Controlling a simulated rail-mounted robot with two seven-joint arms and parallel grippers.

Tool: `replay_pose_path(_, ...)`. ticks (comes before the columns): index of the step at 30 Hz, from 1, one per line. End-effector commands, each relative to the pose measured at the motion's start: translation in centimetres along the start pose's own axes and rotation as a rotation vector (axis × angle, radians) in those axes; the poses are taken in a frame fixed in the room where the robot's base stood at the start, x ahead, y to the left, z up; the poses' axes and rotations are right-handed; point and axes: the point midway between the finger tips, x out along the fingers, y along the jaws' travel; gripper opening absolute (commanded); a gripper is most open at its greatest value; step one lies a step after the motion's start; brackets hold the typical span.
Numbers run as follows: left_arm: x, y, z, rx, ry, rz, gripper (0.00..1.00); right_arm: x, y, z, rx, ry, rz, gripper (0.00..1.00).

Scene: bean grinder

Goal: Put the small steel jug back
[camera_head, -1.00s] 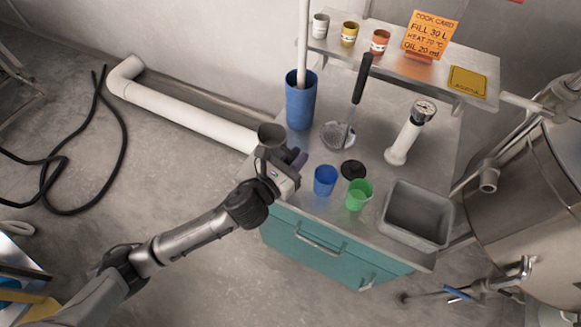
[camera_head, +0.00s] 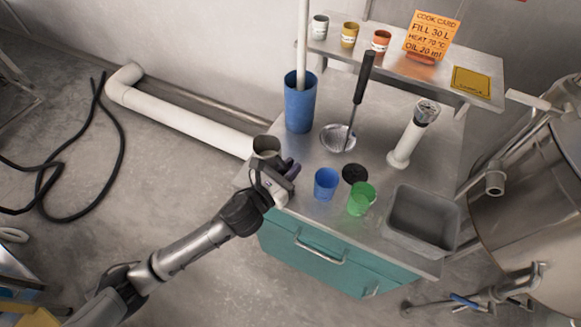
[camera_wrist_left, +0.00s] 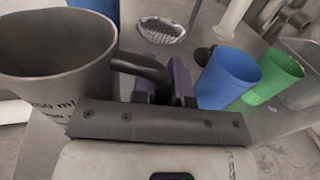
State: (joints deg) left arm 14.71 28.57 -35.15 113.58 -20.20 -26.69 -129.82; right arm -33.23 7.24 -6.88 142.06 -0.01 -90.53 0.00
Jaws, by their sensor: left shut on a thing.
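The small steel jug (camera_head: 266,147) is a grey, open-topped cup at the left edge of the steel worktop (camera_head: 310,168). My left gripper (camera_head: 284,174) is beside it and shut on its dark handle. In the left wrist view the jug (camera_wrist_left: 55,85) is large at the left, mouth up, with part of a "50 ml" marking showing. Its handle reaches between the purple-padded fingers (camera_wrist_left: 165,82). I cannot tell whether the jug's base touches the worktop. My right gripper is not in view.
A blue cup (camera_head: 326,184) and green cup (camera_head: 361,199) stand right of the gripper, near a black disc (camera_head: 355,174). A tall blue container (camera_head: 300,103), skimmer (camera_head: 338,138), white-bodied cylinder (camera_head: 405,146) and grey bin (camera_head: 421,222) surround them. A shelf (camera_head: 445,72) is behind.

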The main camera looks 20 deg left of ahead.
Motion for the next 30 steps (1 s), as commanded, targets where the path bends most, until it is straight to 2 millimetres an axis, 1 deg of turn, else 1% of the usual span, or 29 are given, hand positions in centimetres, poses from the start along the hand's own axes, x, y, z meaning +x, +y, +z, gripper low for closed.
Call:
replay_pose_path(4, 0.0, 0.0, -0.2, 0.001, -0.002, 0.000, 0.00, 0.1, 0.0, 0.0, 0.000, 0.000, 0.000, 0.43)
replay_pose_path(5, 0.0, 0.0, -0.3, 0.000, 0.000, 0.000, 0.15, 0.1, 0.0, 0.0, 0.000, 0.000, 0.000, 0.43)
replay_pose_path(12, 0.0, 0.0, -0.3, 0.000, 0.000, 0.000, 0.38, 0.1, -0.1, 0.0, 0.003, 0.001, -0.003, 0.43)
replay_pose_path(13, 0.0, 0.0, -0.3, 0.000, 0.000, 0.000, 0.40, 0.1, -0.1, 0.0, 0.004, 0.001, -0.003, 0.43)
replay_pose_path(19, 0.0, 0.0, -0.3, 0.000, 0.000, 0.000, 0.40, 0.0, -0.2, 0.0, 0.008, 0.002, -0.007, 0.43)
replay_pose_path(22, 0.0, 0.0, 0.1, 0.000, 0.000, 0.000, 0.40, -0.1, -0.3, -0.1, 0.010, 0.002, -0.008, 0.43)
replay_pose_path(26, -1.6, 0.0, 0.1, 0.001, 0.002, 0.001, 0.40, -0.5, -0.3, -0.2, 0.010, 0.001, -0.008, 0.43)
replay_pose_path(30, -4.2, 0.0, 0.1, 0.000, 0.004, -0.001, 0.40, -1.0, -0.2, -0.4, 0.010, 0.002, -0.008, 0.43)
